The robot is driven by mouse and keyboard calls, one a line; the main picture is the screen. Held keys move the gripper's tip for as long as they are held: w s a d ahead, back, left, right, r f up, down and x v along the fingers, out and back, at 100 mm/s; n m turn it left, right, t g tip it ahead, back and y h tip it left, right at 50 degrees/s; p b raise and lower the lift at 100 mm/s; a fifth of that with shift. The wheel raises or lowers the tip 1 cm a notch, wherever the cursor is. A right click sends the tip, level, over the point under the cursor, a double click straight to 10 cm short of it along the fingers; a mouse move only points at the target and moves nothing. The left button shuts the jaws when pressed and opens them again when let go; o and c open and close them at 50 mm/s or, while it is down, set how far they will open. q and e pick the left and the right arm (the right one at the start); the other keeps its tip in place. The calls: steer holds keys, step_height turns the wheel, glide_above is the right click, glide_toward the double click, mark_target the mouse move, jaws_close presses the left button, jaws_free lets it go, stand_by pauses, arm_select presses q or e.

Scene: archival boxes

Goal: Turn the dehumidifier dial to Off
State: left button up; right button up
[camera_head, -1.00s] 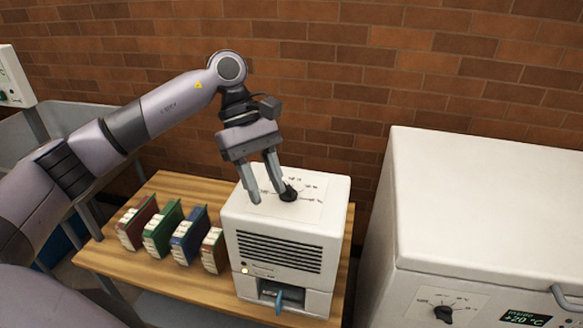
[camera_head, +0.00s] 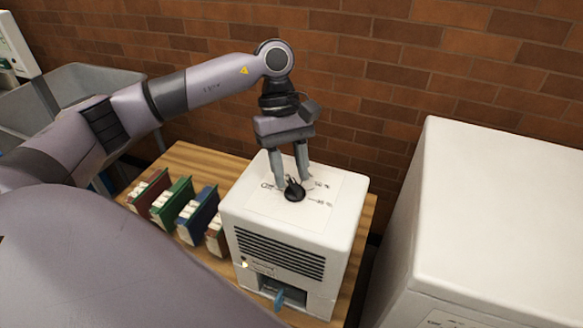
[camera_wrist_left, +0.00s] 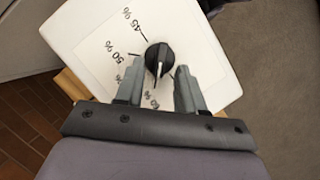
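The dehumidifier (camera_head: 285,251) is a white box with a dark front grille, standing on a wooden table. Its black dial (camera_head: 295,192) is on the top face, on a pale printed panel. The dial (camera_wrist_left: 158,60) also shows in the left wrist view, with a light pointer line and labels such as 45 % and 50 % around it. My left gripper (camera_head: 291,184) points down at the dial, its fingers apart. In the left wrist view the left gripper (camera_wrist_left: 159,76) has a finger to each side of the dial's near part, with visible gaps. The Off mark is not readable. My right gripper is not in view.
Several coloured binders (camera_head: 178,206) stand on the wooden table (camera_head: 200,160) left of the dehumidifier. A large white cabinet (camera_head: 500,220) is to the right. A brick wall (camera_head: 400,80) is close behind. A grey bin (camera_head: 85,95) stands at the left.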

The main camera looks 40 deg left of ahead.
arm_select(q)
steer(key=shift+d+f, duration=0.1)
steer(key=shift+f, duration=0.2)
jaws_close()
